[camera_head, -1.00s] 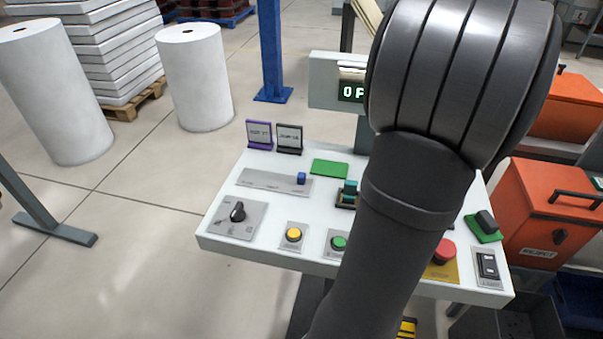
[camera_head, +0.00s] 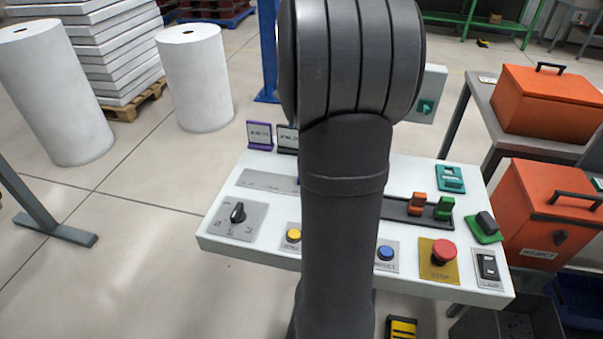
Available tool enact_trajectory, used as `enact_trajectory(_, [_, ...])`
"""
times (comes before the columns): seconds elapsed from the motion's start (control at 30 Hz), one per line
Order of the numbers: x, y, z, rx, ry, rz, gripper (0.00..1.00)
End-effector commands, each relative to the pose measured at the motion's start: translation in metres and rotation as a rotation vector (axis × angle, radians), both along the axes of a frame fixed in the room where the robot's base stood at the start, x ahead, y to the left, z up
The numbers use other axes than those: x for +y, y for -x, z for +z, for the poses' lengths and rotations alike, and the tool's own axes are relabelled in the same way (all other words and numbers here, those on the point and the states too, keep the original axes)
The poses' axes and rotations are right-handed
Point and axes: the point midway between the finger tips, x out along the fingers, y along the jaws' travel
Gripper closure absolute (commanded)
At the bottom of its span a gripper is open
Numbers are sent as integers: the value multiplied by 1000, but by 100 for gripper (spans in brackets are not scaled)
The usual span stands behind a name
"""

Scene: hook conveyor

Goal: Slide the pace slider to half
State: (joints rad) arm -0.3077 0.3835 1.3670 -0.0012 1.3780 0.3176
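A grey slider plate (camera_head: 266,181) lies on the white control panel (camera_head: 225,243), towards its back left. I take it to be the pace slider, but its label is too small to read. Its right end, where the blue knob sits, is hidden behind my arm, so I cannot tell the knob's position now. My arm stands upright across the middle of the panel. My gripper is not in view.
The panel also carries a black rotary knob (camera_head: 238,213), a yellow button (camera_head: 294,235), a blue button (camera_head: 386,253), a red stop button (camera_head: 444,253), a rocker switch (camera_head: 488,266) and orange and green levers (camera_head: 430,205). Two small signs (camera_head: 260,135) stand behind the plate.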

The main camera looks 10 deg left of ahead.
Motion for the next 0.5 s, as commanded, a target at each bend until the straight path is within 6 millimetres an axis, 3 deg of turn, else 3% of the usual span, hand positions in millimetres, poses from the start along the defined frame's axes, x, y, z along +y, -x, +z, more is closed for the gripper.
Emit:
enact_trajectory(0.23, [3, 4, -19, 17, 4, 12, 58])
enact_trajectory(0.5, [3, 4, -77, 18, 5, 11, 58])
